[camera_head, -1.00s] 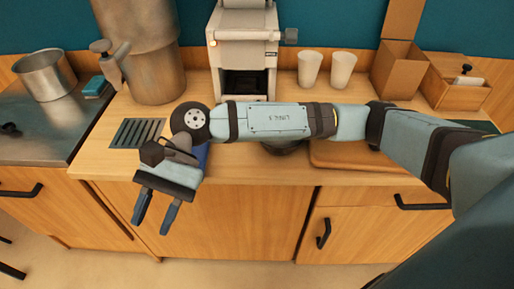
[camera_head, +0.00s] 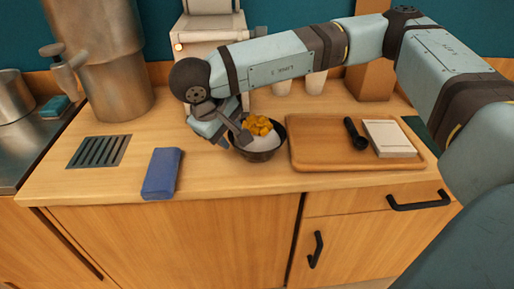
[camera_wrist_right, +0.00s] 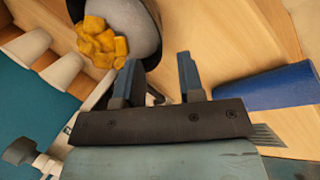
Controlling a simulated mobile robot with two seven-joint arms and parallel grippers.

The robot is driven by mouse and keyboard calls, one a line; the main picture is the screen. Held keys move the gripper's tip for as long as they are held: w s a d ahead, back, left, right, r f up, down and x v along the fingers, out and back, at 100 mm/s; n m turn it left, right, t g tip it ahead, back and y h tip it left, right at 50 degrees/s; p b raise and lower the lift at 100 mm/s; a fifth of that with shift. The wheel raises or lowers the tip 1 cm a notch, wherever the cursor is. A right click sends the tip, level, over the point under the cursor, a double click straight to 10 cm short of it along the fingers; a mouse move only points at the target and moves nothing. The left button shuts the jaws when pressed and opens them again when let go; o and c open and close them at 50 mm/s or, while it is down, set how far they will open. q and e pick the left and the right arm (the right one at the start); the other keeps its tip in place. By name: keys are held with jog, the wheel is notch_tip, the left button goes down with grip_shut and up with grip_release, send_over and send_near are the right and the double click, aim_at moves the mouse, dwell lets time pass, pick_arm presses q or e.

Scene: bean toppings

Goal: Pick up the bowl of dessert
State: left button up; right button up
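The bowl of dessert (camera_head: 262,154) is dark, with a white filling and orange-yellow cubes (camera_head: 258,125) on top. It stands upright on the counter, left of a wooden tray. My right gripper (camera_head: 231,137) is at the bowl's left rim, its fingers pointing down. In the right wrist view the bowl (camera_wrist_right: 151,28) is at the upper left, partly cut off. There the gripper (camera_wrist_right: 159,72) has its two fingers apart with nothing held between them. One finger overlaps the bowl's edge in the picture; whether it touches is unclear. My left gripper is not in view.
A blue block-like item (camera_head: 162,173) lies near the counter's front edge, left of the bowl. The wooden tray (camera_head: 310,157) holds a black utensil and a white item. A dispenser (camera_head: 205,30), white cups (camera_head: 316,83) and a metal container (camera_head: 110,80) stand behind.

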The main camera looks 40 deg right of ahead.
aim_at(246, 159)
jog(key=x, duration=0.4)
jog(key=shift+f+b, duration=0.1)
jog(key=shift+b, duration=0.2)
jog(key=x, duration=0.2)
jog(key=b+x, duration=0.1)
jog(key=x, duration=0.1)
jog(key=shift+s+d+f, duration=0.15)
jog(key=shift+d+f, duration=0.05)
jog(key=shift+d, duration=0.15)
jog(key=shift+c, duration=0.7)
grip_shut()
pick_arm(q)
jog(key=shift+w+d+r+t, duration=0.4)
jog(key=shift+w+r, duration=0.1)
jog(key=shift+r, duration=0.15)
